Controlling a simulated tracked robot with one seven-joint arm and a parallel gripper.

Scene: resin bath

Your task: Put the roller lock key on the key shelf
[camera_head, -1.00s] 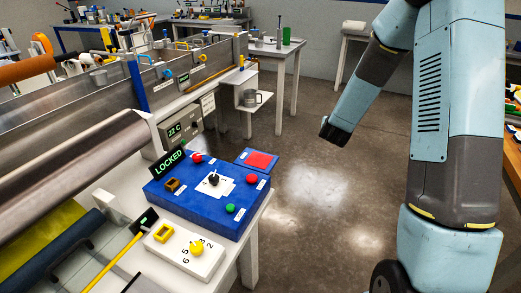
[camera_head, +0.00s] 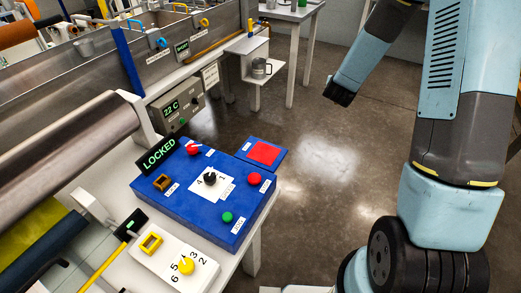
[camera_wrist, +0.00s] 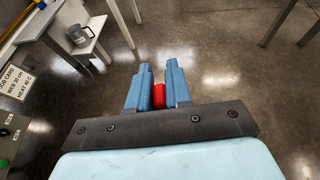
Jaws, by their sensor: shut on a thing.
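My gripper (camera_wrist: 158,92) is shut on a red piece (camera_wrist: 159,96), seen between its two blue fingers in the wrist view. It looks like the roller lock key, but only a red rounded part shows. In the head view my gripper (camera_head: 339,94) hangs over open floor, right of the console, and the red piece cannot be made out. A small blue ledge with a red pad (camera_head: 263,153) joins the right back edge of the blue console (camera_head: 205,222); it may be the key shelf, but no label is readable. The sign (camera_head: 158,155) reads LOCKED.
The console carries a black knob (camera_head: 210,179), red buttons and a green button (camera_head: 227,217). A white box with a yellow knob (camera_head: 186,266) stands in front. A metal mug (camera_head: 259,68) sits on a low white shelf. Floor between console and arm is clear.

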